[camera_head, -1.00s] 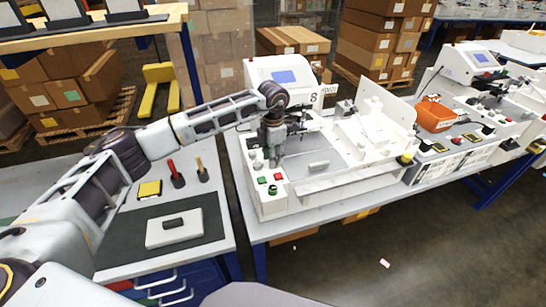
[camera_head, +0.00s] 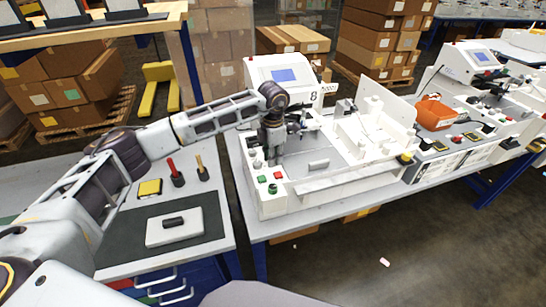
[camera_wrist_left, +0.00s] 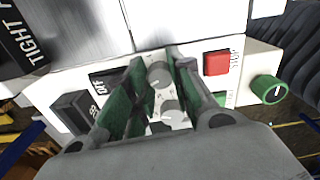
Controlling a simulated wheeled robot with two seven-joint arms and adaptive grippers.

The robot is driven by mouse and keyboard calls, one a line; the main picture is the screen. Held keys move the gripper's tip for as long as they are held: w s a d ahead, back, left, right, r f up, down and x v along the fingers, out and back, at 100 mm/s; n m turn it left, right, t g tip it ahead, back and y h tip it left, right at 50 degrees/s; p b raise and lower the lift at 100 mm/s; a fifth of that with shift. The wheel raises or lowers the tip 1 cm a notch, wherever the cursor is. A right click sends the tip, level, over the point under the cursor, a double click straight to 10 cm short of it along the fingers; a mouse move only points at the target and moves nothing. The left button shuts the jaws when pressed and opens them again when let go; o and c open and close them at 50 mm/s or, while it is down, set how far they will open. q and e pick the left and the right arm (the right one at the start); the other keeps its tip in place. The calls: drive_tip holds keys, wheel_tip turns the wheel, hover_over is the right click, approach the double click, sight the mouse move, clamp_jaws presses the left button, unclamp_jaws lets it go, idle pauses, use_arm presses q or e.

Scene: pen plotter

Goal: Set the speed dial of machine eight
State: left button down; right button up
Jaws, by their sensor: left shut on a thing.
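Machine eight (camera_head: 284,75) is a white bench machine with a screen and a figure 8 on its front. My left gripper (camera_head: 273,160) points down at the controls on its near left side. In the left wrist view two grey dials with white pointer lines show between the fingers (camera_wrist_left: 157,73). The fingers are shut on the upper grey dial (camera_wrist_left: 160,76). The lower grey dial (camera_wrist_left: 173,111) sits between the finger pads, nearer the palm. Labels by the dials are too small to read. My right gripper is out of view.
Beside the dials are a red button (camera_wrist_left: 216,63), a green knob (camera_wrist_left: 268,89) and a black switch (camera_wrist_left: 72,110). A bench with a dark mat (camera_head: 211,222) stands at left. Another machine with an orange box (camera_head: 434,113) stands at right.

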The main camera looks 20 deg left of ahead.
use_arm(q)
drive_tip(key=shift+m+b, duration=0.45)
drive_tip(key=shift+m, duration=0.05)
drive_tip(key=shift+m+b, duration=0.45)
drive_tip(key=shift+m, duration=0.05)
drive_tip(key=m+b, duration=0.2)
drive_tip(key=m, duration=0.1)
drive_tip(key=shift+m+b, duration=0.65)
drive_tip(key=shift+m, duration=1.05)
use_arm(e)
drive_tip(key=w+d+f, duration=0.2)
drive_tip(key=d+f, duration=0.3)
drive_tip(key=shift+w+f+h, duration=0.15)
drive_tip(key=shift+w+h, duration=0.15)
use_arm(q)
drive_tip(key=shift+r, duration=0.1)
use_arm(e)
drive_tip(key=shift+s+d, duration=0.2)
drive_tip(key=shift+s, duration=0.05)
